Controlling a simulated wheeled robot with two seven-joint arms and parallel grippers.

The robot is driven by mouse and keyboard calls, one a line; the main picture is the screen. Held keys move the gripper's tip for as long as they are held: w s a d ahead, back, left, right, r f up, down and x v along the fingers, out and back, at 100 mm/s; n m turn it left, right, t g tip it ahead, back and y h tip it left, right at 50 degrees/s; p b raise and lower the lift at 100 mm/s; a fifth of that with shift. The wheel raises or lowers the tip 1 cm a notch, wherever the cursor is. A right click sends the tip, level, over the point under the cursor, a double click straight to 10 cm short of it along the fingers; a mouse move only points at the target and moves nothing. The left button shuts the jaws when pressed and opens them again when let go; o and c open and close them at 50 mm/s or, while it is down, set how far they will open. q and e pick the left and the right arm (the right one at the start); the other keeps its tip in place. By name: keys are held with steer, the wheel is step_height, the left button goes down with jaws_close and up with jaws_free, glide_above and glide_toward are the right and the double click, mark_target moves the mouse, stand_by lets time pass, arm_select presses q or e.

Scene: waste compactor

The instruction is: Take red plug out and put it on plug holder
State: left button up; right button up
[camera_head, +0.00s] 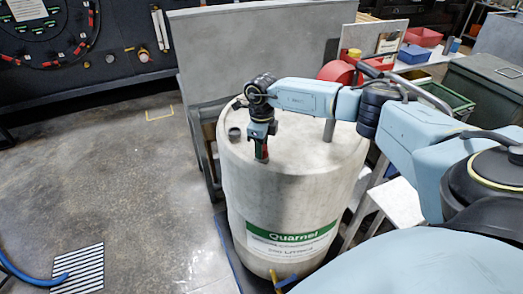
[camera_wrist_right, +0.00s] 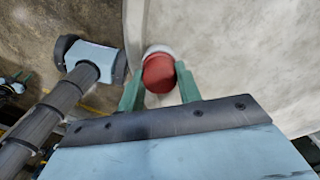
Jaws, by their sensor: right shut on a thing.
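A large pale barrel (camera_head: 290,190) with a green "Quamel" label stands in the middle of the head view. My right gripper (camera_head: 262,153) points down over the barrel's top, near its front left edge. It is shut on the red plug (camera_wrist_right: 159,74); in the wrist view the plug sits between the two green fingers, with a whitish round part just behind it. I cannot tell whether the plug is still seated in the barrel or lifted. A short dark grey round fitting (camera_head: 234,134) stands on the barrel top, left of my gripper; I cannot tell whether it is the plug holder.
A grey upright panel (camera_head: 240,50) stands behind the barrel. Red and blue bins (camera_head: 414,54) and a grey-green container (camera_head: 485,85) are at the right. The floor (camera_head: 100,160) at left is mostly open.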

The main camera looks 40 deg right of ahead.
stand_by(0.3)
steer(key=n+b, duration=0.1)
steer(key=n, duration=0.1)
steer(key=shift+f+n, duration=0.1)
steer(key=shift+n, duration=0.2)
steer(key=n+b, duration=0.1)
steer(key=n, duration=0.1)
steer(key=shift+n, duration=0.3)
steer(key=o, duration=1.2)
steer(key=shift+c, duration=0.2)
steer(key=shift+c, duration=0.4)
